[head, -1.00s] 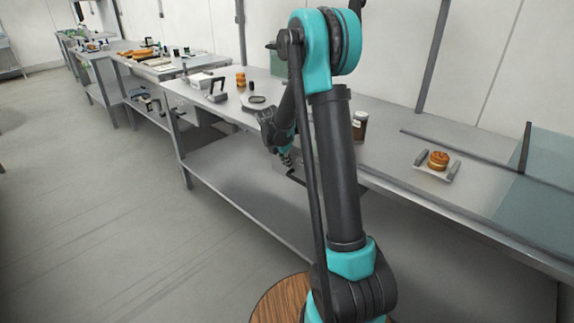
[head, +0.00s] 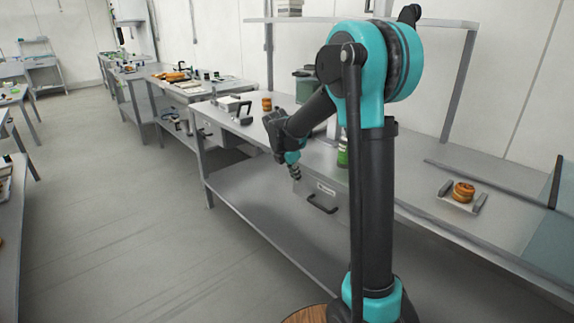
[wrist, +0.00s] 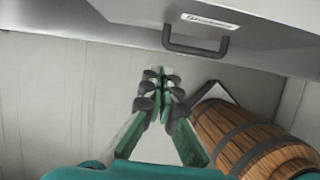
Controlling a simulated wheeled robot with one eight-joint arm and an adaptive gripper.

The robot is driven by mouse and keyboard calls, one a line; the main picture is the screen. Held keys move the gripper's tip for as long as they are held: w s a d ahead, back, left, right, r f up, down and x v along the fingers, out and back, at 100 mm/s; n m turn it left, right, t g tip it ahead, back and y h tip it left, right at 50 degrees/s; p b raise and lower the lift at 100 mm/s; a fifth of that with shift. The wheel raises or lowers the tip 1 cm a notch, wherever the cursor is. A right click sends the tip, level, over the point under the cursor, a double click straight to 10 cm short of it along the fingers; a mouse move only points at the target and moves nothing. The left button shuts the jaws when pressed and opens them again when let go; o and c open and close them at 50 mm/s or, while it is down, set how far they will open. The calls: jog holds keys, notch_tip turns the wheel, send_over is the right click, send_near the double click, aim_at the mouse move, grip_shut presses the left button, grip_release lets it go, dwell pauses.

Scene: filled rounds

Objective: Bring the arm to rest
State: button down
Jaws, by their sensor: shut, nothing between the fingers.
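My gripper (head: 294,172) hangs in front of the long steel table (head: 262,202), pointing down, just off its front edge. In the wrist view the fingers (wrist: 162,82) are together with nothing between them. My arm is folded, with the upper link standing upright and the forearm reaching down and left. A drawer (head: 318,192) with a dark handle sits under the tabletop close behind the gripper. That handle shows above the fingertips in the wrist view (wrist: 196,50), apart from them.
A tray (head: 445,190) with a bun-like item (head: 463,192) lies at the table's right. A green-labelled container (head: 342,155) stands behind the arm. A wooden barrel (wrist: 250,140) is beside the gripper in the wrist view. The floor (head: 110,220) at left is open.

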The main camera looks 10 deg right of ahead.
jog(key=s+d+f+m+y, duration=0.1)
jog(key=s+d+f+m, duration=0.1)
jog(key=s+m, duration=0.6)
jog(key=s+d+f+m+t+y, duration=0.1)
jog(key=s+f+m, duration=0.2)
jog(key=s+m, duration=0.5)
jog(key=s+d+f+m+y, duration=0.1)
jog(key=s+d+f+m, duration=0.1)
jog(key=s+m, duration=0.6)
jog(key=s+f, duration=0.1)
jog(key=s, duration=0.5)
jog(key=shift+d+m+t, duration=0.3)
jog(key=shift+d, duration=0.05)
jog(key=shift+d, duration=0.15)
